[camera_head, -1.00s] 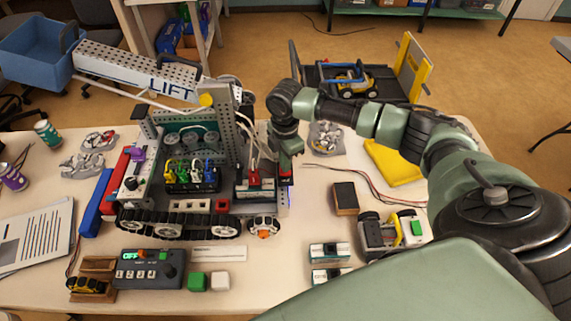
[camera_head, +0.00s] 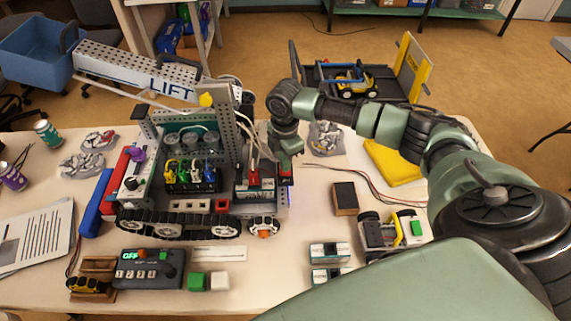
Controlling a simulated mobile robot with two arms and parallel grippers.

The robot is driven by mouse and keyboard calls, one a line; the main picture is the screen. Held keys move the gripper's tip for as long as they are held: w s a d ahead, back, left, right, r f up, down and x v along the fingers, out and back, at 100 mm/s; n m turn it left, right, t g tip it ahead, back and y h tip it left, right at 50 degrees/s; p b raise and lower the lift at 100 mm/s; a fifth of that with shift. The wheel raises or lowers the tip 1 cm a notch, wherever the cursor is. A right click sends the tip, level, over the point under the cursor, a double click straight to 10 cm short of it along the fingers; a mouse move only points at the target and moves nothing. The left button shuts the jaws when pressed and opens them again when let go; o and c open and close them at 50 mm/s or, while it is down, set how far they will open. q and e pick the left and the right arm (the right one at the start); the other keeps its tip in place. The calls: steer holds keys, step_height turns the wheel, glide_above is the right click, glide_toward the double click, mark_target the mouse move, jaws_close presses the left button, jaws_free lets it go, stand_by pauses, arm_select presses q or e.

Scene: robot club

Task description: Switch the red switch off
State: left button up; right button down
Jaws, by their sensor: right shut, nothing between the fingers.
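The red switch (camera_head: 286,179) is on a black mount at the right side of the tracked robot model (camera_head: 180,219), on the table. My right gripper (camera_head: 288,163) reaches down from above to the switch. It is shut with nothing held, and its tips are at or just above the switch; I cannot tell whether they touch it. The gripper partly covers the switch, so its position is unclear. My left gripper is not in view.
A box with a red plug (camera_head: 254,178) sits just left of the switch, with white cables above it. A grey control box (camera_head: 149,269) showing "OFF" is at the front left. A dark block (camera_head: 345,198) lies to the right.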

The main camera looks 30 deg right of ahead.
stand_by(0.6)
steer(key=shift+f+b, duration=0.45)
steer(key=shift+f, duration=0.6)
stand_by(0.4)
steer(key=shift+s+r, duration=0.1)
steer(key=shift+s, duration=0.05)
steer(key=shift+r+p, duration=0.8)
steer(key=shift+p, duration=0.25)
step_height(320, 180, up, 5)
steer(key=p, duration=0.5)
steer(key=shift+r+p, duration=0.15)
steer(key=shift+p, duration=0.15)
